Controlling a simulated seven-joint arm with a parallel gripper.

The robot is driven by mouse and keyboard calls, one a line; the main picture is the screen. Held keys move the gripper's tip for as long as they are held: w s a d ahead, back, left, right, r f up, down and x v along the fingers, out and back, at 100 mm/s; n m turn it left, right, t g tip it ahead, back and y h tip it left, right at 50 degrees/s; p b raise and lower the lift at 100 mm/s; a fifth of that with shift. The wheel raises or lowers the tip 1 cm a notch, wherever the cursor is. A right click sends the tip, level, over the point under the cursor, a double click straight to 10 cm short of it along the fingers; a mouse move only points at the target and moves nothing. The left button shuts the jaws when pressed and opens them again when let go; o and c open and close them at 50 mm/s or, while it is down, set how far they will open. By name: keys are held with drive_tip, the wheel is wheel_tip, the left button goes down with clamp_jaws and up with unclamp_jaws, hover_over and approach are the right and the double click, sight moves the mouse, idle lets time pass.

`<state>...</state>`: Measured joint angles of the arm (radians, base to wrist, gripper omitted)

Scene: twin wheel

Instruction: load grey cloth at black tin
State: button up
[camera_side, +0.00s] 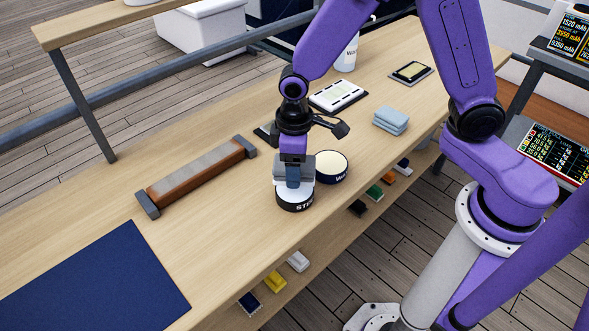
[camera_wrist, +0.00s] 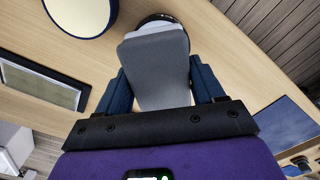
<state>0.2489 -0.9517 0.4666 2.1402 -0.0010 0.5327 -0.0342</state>
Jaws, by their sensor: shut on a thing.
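My gripper (camera_side: 293,181) is shut on a folded grey cloth (camera_side: 281,173). In the wrist view the cloth (camera_wrist: 157,70) lies between the two blue fingers (camera_wrist: 162,82). The black tin (camera_side: 296,202), with white lettering that is partly readable and a pale top, is right below the cloth in the side view.
A dark blue tin (camera_side: 332,168) with a cream top stands close behind the black tin. Folded blue-grey cloths (camera_side: 391,120) lie to the right. A wooden-bodied stone block (camera_side: 195,176) and a navy mat (camera_side: 95,285) are to the left. The bench front (camera_side: 240,240) is clear.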

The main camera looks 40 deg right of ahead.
drive_tip(key=shift+r, duration=1.55)
